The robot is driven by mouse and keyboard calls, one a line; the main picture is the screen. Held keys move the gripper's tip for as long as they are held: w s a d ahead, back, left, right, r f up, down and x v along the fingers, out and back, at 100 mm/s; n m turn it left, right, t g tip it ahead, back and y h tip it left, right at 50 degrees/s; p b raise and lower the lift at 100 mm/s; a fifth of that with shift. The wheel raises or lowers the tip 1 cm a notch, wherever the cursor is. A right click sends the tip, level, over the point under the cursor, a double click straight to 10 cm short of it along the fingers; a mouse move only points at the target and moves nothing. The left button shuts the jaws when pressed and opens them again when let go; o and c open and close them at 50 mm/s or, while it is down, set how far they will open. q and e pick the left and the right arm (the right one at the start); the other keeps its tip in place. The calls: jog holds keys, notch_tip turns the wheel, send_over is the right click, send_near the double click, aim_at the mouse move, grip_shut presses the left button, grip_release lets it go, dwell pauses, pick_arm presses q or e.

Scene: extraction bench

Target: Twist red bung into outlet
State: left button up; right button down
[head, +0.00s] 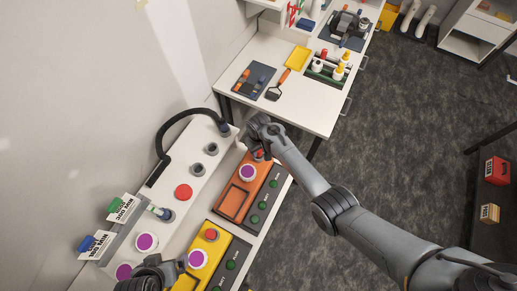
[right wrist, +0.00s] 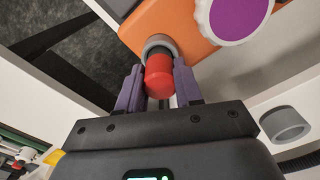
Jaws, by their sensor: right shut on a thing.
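The red bung (right wrist: 159,80) is between the two fingers of my right gripper (right wrist: 158,72), which is shut on it. The bung's far end meets a grey ring-shaped outlet (right wrist: 157,42) at the edge of the orange unit (right wrist: 143,28); how deep it sits inside cannot be told. In the head view, the red bung (head: 259,154) shows only in part below my right gripper (head: 261,146), at the upper end of the orange unit (head: 236,200). My left gripper (head: 172,266) is at the lower left by the yellow unit; its fingers are unclear.
A purple-topped white knob (head: 247,172) stands close to the bung. Grey sockets (head: 211,149) and a black hose (head: 165,135) are on the white bench to the left. A yellow unit (head: 222,240) lies nearer. A table with tools (head: 300,112) stands beyond.

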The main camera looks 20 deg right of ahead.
jog(key=shift+f+b, duration=0.45)
jog(key=shift+f, duration=0.25)
jog(key=shift+r, duration=0.1)
jog(key=shift+m, duration=0.4)
jog(key=m+p, duration=0.1)
jog(key=m, duration=0.2)
jog(key=shift+a+r+m, duration=0.1)
jog(key=shift+m, duration=0.2)
jog(key=m, duration=0.3)
jog(key=shift+p, duration=0.35)
jog(key=shift+m, duration=1)
jog(key=c, duration=0.7)
grip_release()
